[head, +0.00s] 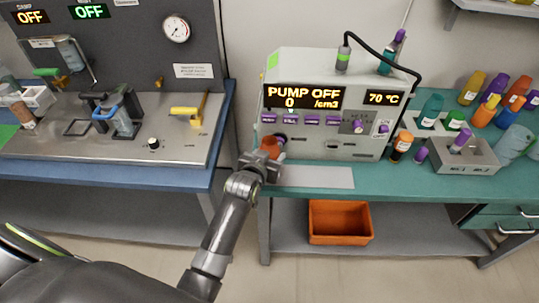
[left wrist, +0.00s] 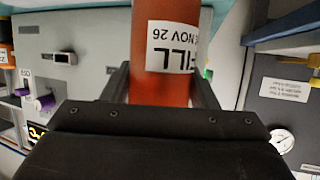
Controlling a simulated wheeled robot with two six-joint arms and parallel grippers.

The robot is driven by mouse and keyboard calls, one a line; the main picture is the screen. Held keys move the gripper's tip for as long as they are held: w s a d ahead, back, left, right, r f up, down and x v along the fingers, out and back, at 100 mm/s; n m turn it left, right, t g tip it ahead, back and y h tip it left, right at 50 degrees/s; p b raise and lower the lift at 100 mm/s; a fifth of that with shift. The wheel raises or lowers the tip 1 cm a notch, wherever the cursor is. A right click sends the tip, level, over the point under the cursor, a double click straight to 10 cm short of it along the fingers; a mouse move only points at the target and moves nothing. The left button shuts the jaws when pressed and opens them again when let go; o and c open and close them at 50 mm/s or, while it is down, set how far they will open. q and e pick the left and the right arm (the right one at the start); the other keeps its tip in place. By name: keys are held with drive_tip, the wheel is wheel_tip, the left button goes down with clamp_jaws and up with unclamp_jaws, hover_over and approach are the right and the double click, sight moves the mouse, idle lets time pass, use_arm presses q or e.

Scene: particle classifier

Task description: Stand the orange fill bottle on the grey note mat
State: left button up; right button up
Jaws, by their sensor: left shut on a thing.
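The orange fill bottle (head: 270,146) shows just beyond my left gripper (head: 263,160), in front of the machine's lower left. In the left wrist view the bottle (left wrist: 165,75) stands between both fingers, with a white label reading "FILL" and "NOV 26". The left gripper is shut on it. The grey note mat (head: 318,177) lies flat on the green bench, to the right of the gripper. My gripper hides the bottle's base, so I cannot tell whether it touches anything. My right gripper is not in view.
The pump machine (head: 325,105) stands close behind the mat. The blue-edged bench (head: 120,165) is left, across a gap. The mat's visible surface is clear.

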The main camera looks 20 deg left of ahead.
use_arm(q)
drive_tip(key=o, duration=1.1)
drive_tip(key=shift+f, duration=0.1)
drive_tip(key=shift+o, duration=0.2)
drive_tip(key=shift+r, duration=0.2)
drive_tip(key=shift+s, duration=0.25)
drive_tip(key=v, duration=1.1)
drive_tip(key=shift+s+b, duration=0.2)
drive_tip(key=shift+b, duration=0.1)
drive_tip(key=shift+r, duration=0.15)
